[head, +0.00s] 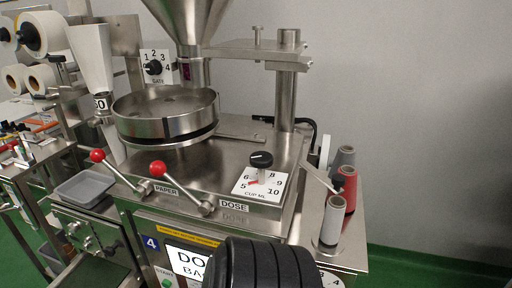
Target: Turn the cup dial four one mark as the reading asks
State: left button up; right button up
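The cup dial is a black knob (261,160) on a pale post above a white scale plate (262,195) marked "CUP ML". The figures 5, 6, 8, 9 and 10 show on the plate. A small red pointer lies low on the left side, near the 5; its exact mark is too small to tell. A blue label with a 4 (151,243) is on the machine's front. The reading screen (188,262) shows "DO" and "BA", the rest hidden behind a black ribbed part, which seems to be mine. Neither gripper's fingers show, and nothing touches the dial.
Two red-knobbed levers (157,168) stand left of the dial, by the PAPER and DOSE labels. A round steel pan (165,128), a gate dial (153,68) and a steel post (288,85) stand behind. Thread spools (333,220) stand on the right. A grey tray (84,188) sits left.

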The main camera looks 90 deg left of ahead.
aim_at(260, 160)
jog(key=u, duration=0.45)
jog(key=l+u, duration=0.1)
jog(key=u, duration=0.85)
jog(key=l+u, duration=0.1)
jog(key=u, duration=0.85)
jog(key=l+u, duration=0.1)
jog(key=u, duration=0.35)
